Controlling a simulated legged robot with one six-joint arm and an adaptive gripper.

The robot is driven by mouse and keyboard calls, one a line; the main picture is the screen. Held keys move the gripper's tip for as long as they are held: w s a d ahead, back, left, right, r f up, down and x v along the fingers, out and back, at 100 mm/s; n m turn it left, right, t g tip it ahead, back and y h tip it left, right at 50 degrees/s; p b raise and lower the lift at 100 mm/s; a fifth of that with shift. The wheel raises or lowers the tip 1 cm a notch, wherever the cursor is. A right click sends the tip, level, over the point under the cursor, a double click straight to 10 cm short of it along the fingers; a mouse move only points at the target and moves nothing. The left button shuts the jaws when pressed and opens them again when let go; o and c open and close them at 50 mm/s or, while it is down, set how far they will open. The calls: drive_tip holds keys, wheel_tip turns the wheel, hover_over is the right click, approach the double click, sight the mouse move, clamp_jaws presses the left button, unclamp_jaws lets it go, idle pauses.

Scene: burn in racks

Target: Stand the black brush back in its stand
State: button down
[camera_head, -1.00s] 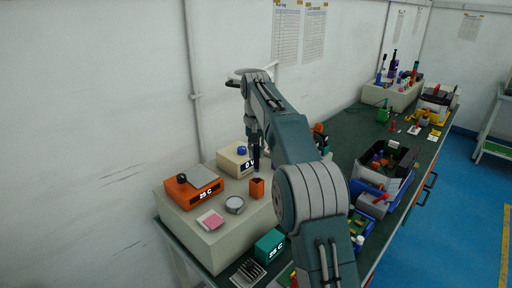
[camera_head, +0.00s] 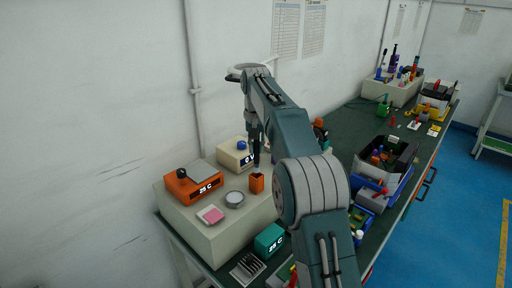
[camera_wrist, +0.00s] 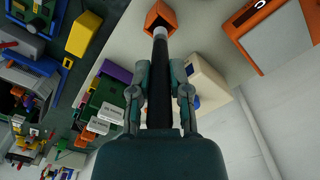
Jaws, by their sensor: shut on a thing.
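My gripper (camera_wrist: 158,88) is shut on the black brush (camera_wrist: 160,68), with one finger on each side of its shaft. A pale band shows near the brush's far end. The orange stand (camera_wrist: 160,14), a small square holder, lies at that end in the wrist view. In the head view the stand (camera_head: 257,184) is on the pale platform, and the brush (camera_head: 257,158) hangs roughly upright from my gripper (camera_head: 255,145) just above it. The brush's tip overlaps the stand's opening in the wrist view; I cannot tell whether it is inside.
An orange device (camera_head: 194,185) reading 25 C and a cream device (camera_head: 235,157) with a blue knob flank the stand. A teal box (camera_head: 269,240) stands below the platform. Bins crowd the bench at right.

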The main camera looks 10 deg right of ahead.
sight(257, 163)
drive_tip(key=shift+f, duration=3.5)
idle(0.3)
drive_tip(key=c, duration=0.5)
unclamp_jaws()
drive_tip(key=r, duration=1)
drive_tip(key=shift+w+a+r, duration=0.1)
drive_tip(key=shift+w+r, duration=0.1)
drive_tip(key=shift+r, duration=0.05)
drive_tip(key=shift+s+r, duration=0.1)
drive_tip(key=shift+r, duration=0.6)
